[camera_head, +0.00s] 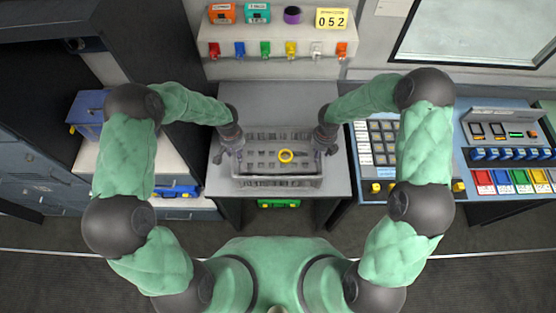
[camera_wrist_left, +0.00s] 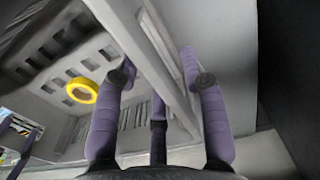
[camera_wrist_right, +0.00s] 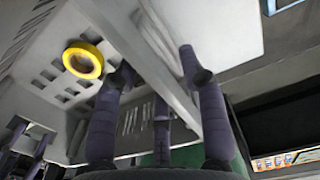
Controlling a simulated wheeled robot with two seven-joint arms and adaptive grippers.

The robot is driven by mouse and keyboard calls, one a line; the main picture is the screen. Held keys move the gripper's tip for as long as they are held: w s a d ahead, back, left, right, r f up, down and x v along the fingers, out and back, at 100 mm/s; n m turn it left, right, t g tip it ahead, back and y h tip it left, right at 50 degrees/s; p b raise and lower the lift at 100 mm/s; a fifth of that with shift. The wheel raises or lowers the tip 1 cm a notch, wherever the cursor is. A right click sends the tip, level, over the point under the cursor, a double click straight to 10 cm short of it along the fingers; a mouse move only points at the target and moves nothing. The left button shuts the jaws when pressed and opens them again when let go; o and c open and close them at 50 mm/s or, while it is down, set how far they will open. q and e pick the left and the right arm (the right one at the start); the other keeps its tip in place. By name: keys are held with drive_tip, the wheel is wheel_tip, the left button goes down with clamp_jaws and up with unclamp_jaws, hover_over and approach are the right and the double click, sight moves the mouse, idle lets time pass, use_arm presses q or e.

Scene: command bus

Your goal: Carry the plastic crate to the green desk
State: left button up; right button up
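The grey plastic crate (camera_head: 277,182), with slotted walls and floor, rests on or just above a grey table in the middle of the head view. In both wrist views, purple fingers straddle the crate's wall, which also shows in the left wrist view (camera_wrist_left: 145,55) and the right wrist view (camera_wrist_right: 135,45). Whether the fingers press on the wall is unclear. The green desk is not clearly identifiable.
The grey table (camera_head: 262,95) has bare room behind the crate. A shelf of coloured items (camera_head: 278,33) is on the wall behind. A blue box (camera_head: 88,108) stands on a counter at left. A button console (camera_head: 382,148) stands close at right. A green case (camera_head: 279,203) is below.

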use_arm(q)
clamp_jaws()
use_arm(e)
clamp_jaws()
use_arm(q)
drive_tip(key=shift+r, duration=0.2)
use_arm(e)
drive_tip(key=shift+r, duration=0.2)
